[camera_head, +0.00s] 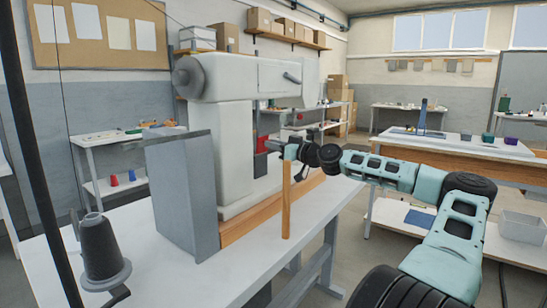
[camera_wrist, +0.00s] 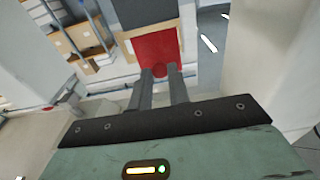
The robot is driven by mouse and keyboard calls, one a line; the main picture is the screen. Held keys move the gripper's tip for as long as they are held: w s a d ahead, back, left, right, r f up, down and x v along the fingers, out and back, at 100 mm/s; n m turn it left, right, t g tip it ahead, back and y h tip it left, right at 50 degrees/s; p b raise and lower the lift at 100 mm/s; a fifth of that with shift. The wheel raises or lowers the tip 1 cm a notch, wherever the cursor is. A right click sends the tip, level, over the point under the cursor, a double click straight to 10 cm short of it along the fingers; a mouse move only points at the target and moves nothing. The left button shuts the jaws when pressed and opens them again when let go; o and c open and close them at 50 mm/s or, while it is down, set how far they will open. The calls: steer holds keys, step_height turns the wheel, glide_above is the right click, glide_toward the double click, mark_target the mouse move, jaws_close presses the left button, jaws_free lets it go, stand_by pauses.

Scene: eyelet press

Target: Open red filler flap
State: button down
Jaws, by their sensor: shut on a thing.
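The red flap (camera_wrist: 152,48) fills the upper middle of the wrist view as a flat red panel with a brown strip along its upper edge. My gripper (camera_wrist: 159,70) has both fingers closed around a small round red knob (camera_wrist: 159,71) at the flap's near edge. In the head view the red flap (camera_head: 261,166) shows as a small red patch beside the white press (camera_head: 222,135). My gripper (camera_head: 270,146) reaches it from the right. The fingertips partly hide the knob. I cannot tell how far the flap is swung.
The press stands on a white table (camera_head: 140,260) with a grey box (camera_head: 180,195) at its left. A wooden upright (camera_head: 286,200) stands just below my gripper. A thread cone (camera_head: 100,250) is at the front left. Another workbench (camera_head: 470,148) stands to the right.

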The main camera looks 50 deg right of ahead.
steer(key=shift+s+f+t+b, duration=0.15)
steer(key=shift+t+b, duration=0.25)
steer(key=shift+b, duration=0.45)
steer(key=c, duration=1.3)
jaws_free()
steer(key=shift+f, duration=0.15)
